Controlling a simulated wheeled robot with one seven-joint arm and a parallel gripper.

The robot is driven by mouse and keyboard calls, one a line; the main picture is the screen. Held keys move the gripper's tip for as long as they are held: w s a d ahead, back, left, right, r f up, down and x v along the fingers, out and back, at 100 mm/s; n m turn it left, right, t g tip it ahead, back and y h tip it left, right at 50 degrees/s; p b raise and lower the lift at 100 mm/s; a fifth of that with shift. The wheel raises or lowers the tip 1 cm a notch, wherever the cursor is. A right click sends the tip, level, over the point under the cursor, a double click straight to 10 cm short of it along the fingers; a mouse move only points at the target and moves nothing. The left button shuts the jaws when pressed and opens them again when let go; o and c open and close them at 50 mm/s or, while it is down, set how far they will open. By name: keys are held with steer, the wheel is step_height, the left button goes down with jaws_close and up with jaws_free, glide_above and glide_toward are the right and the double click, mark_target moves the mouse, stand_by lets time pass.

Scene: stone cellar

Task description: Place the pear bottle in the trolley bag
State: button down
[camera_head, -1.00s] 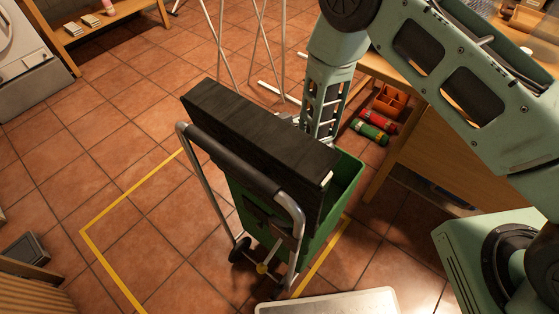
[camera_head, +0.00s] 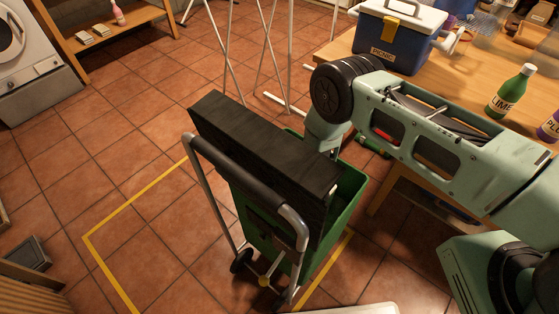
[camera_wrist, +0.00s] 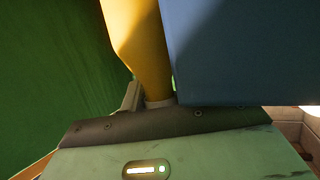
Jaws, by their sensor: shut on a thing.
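The trolley bag (camera_head: 350,197) is green with a raised black flap and a metal handle frame. It stands upright on the tiled floor, with its opening on the right of the flap. My arm reaches down into this opening; the flap and bag wall hide my gripper in the head view. In the wrist view my gripper (camera_wrist: 155,98) is shut on a yellow bottle (camera_wrist: 140,40), seemingly the pear bottle, by its narrow neck. Its label is not visible. The bag's green wall (camera_wrist: 50,80) fills the left of that view. I cannot tell whether the bottle touches the bottom.
A large blue surface (camera_wrist: 240,50) is close on the bottle's right. A wooden table (camera_head: 340,48) at the right holds a blue picnic cooler (camera_head: 390,42), a lime bottle (camera_head: 510,93) and a purple bottle (camera_head: 550,127). Yellow tape (camera_head: 125,213) marks the floor around the bag.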

steer(key=shift+f, duration=0.15)
steer(key=c, duration=1.1)
jaws_free()
steer(key=shift+s+r, duration=0.15)
steer(key=shift+r, duration=0.15)
steer(key=v, duration=1.1)
steer(key=shift+s+d+r+b, duration=0.2)
steer(key=shift+s+b, duration=0.1)
steer(key=shift+b, duration=0.1)
